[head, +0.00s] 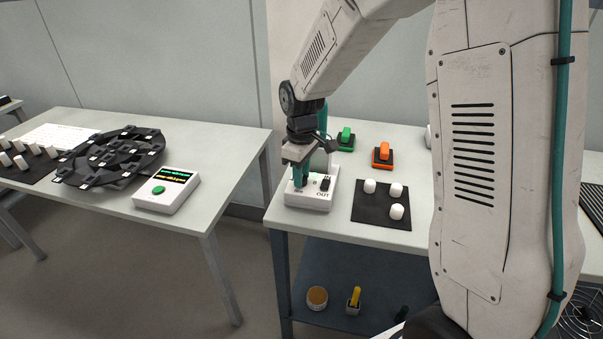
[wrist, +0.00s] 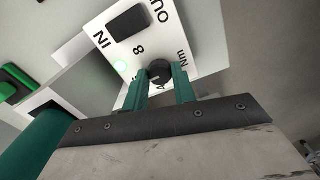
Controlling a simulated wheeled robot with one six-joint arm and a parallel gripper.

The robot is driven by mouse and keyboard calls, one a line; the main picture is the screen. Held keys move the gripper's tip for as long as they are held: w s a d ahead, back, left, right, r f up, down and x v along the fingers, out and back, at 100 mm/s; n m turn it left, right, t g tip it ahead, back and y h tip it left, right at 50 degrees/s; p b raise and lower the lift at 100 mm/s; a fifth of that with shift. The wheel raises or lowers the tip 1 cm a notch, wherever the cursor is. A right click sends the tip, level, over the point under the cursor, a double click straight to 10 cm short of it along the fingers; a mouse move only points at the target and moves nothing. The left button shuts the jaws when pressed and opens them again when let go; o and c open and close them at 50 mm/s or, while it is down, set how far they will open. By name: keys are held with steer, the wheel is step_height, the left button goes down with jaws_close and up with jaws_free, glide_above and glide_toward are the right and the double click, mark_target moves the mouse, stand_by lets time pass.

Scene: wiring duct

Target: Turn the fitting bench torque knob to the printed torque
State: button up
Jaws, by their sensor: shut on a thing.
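The fitting bench torque unit is a white box (head: 309,203) at the front left of the right-hand table. In the wrist view its top (wrist: 118,42) carries the words IN and OUT, a black block, an 8, Nm and a faint green glow. The dark round torque knob (wrist: 159,70) sits between my two teal fingers. My gripper (head: 301,177) points down onto the box and is shut on the knob. The fingers cover part of the print around the knob, and I cannot read where the knob points.
A black mat (head: 374,212) with three white pieces lies right of the box. A green block (head: 346,138) and an orange block (head: 383,154) stand behind. The left table holds a dark round fixture (head: 112,158) and a white box with a green button (head: 165,192).

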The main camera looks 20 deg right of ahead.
stand_by(0.3)
steer(key=o, duration=1)
step_height(320, 180, up, 8)
steer(key=shift+f, duration=0.1)
steer(key=s+r+m, duration=0.2)
steer(key=s+r, duration=0.1)
steer(key=s, duration=0.7)
steer(key=s+d+r+m+t, duration=0.1)
steer(key=s+r+m, duration=0.2)
steer(key=s, duration=0.7)
steer(key=s+d+r+m, duration=0.1)
steer(key=s+r+m, duration=0.2)
steer(key=s, duration=0.7)
steer(key=shift+s+d, duration=0.15)
steer(key=shift+s, duration=0.15)
